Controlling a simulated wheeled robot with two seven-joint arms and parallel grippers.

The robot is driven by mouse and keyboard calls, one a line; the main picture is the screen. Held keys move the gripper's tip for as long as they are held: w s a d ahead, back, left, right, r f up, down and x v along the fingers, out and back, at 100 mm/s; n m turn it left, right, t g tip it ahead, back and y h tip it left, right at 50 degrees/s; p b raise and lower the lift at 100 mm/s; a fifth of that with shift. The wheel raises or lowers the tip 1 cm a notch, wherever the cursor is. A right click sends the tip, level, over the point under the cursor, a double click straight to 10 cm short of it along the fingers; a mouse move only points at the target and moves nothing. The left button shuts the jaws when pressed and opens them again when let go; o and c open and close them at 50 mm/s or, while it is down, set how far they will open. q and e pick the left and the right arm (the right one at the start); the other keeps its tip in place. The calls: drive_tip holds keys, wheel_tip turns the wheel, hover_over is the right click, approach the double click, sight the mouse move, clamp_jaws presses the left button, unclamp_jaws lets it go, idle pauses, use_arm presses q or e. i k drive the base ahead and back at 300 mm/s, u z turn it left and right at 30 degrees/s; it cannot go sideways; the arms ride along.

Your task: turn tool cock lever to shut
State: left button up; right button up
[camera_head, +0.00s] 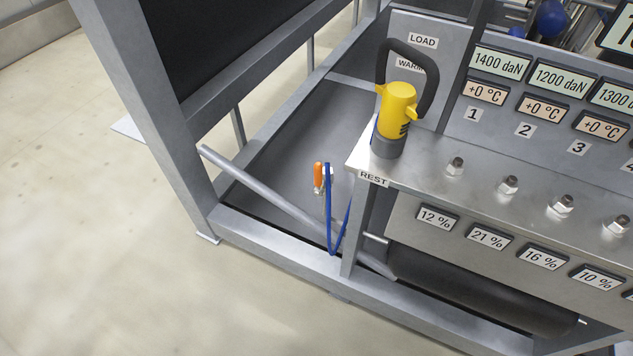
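A small orange lever (318,176) stands roughly upright on a small pale metal fitting, low inside the frame. It looks like the cock lever, but I cannot tell from this view whether it is open or shut. A blue hose (329,215) hangs in a loop beside it. The yellow tool (398,100), with a black loop handle and a dark grey foot, stands upright on the ledge corner marked REST. Neither of my grippers is in view.
A grey steel frame post (150,110) and a slanting round bar (285,202) stand left of and below the lever. Right is a metal ledge with several bolts (508,185), numbered displays above and percent displays below. A dark cylinder (480,290) lies underneath. Pale floor (90,250) is clear at left.

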sight(318, 191)
drive_tip(key=u, duration=1.5)
drive_tip(key=i, duration=1.85)
drive_tip(key=z, duration=3.55)
